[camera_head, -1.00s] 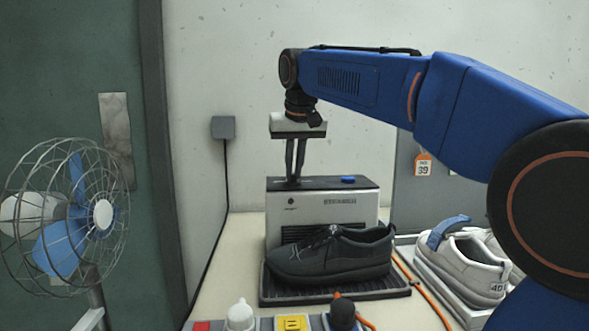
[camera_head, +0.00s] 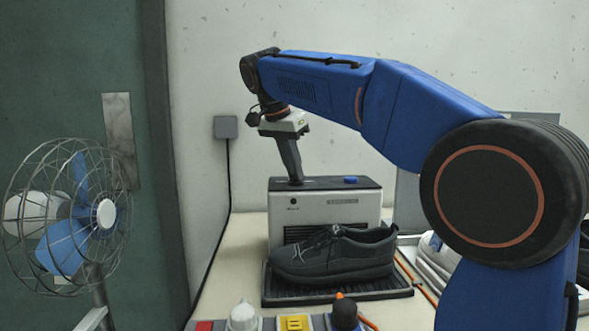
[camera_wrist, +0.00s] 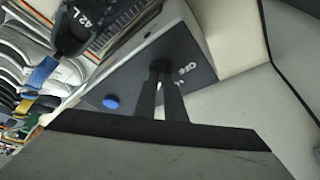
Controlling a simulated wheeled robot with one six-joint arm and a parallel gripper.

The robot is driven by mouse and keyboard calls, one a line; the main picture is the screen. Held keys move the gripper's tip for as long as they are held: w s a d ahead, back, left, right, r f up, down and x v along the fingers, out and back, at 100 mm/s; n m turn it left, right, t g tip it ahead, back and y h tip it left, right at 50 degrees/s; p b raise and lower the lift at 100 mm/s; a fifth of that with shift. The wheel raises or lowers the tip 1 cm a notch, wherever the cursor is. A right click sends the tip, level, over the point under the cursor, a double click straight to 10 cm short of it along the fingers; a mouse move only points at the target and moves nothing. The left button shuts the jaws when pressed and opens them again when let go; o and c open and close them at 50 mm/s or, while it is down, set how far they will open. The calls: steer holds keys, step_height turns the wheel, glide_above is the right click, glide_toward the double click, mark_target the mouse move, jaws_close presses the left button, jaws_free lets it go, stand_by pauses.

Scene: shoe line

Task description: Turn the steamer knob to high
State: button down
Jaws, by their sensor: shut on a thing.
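The steamer (camera_head: 334,208) is a pale box with a dark top, standing behind a dark shoe. It also shows in the wrist view (camera_wrist: 125,82). My gripper (camera_head: 296,181) points down at the left part of its top. In the wrist view my gripper's fingers (camera_wrist: 162,76) are close together around the small dark knob (camera_wrist: 159,65), shut on it. In the head view the fingertips hide the knob. A blue button (camera_head: 351,179) sits to the right on the top.
The dark shoe (camera_head: 335,257) rests on a black ribbed tray (camera_head: 340,293). A caged fan (camera_head: 70,215) stands at left. White shoes are partly hidden behind my arm at right.

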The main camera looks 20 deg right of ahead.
mark_target(284, 186)
steer(key=shift+w+m+g, duration=0.1)
steer(key=shift+m+g, duration=0.3)
steer(key=shift+m, duration=0.9)
steer(key=c, duration=1.8)
jaws_free()
steer(key=shift+c, duration=0.2)
steer(key=w+v, duration=0.1)
steer(key=v, duration=0.6)
steer(key=shift+s+a+r, duration=0.2)
steer(key=shift+s, duration=0.25)
